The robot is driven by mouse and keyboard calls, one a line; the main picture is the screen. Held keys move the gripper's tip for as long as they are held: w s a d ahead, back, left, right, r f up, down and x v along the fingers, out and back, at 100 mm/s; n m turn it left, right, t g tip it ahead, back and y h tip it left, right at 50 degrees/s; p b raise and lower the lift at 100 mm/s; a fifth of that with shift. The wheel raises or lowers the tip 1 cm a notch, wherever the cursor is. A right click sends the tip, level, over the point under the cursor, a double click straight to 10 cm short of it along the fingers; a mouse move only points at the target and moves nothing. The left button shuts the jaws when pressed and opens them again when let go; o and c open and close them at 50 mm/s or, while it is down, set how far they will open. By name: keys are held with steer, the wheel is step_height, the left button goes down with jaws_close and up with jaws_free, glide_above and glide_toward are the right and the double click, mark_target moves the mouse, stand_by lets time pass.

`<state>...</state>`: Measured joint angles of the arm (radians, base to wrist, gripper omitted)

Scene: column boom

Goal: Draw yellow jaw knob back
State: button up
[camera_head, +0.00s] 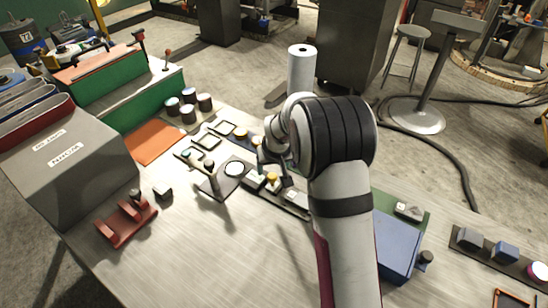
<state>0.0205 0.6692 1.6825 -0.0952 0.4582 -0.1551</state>
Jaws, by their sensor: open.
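A small yellow knob (272,179) sits on a dark rail (274,194) with pale grey blocks, near the middle of the bench. My gripper (270,163) is open just above and behind this knob, with its fingers pointing down. A gap or contact between fingers and knob cannot be made out at this size. My arm comes in from the lower right and hides the bench to the right of the rail.
A dark plate with a white disc (234,169) and an upright post lies left of the rail. A red bracket (127,221) stands at the front left, a blue box (397,245) at the right. A paper roll (301,69) stands behind my gripper. The front bench is mostly clear.

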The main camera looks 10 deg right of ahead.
steer(key=v, duration=1.1)
steer(key=shift+r, duration=0.1)
steer(key=s+a+r+m+g+y, duration=0.1)
steer(key=s+a+m+g, duration=0.1)
steer(key=s, duration=1.5)
steer(key=s+a+r+m+g, duration=0.1)
steer(key=s+a+m+g, duration=0.1)
steer(key=s, duration=1.5)
steer(key=shift+s+a+m+g+y, duration=0.25)
steer(key=shift+m+g+y, duration=0.15)
steer(key=shift+m, duration=0.4)
steer(key=shift+d+r, duration=0.1)
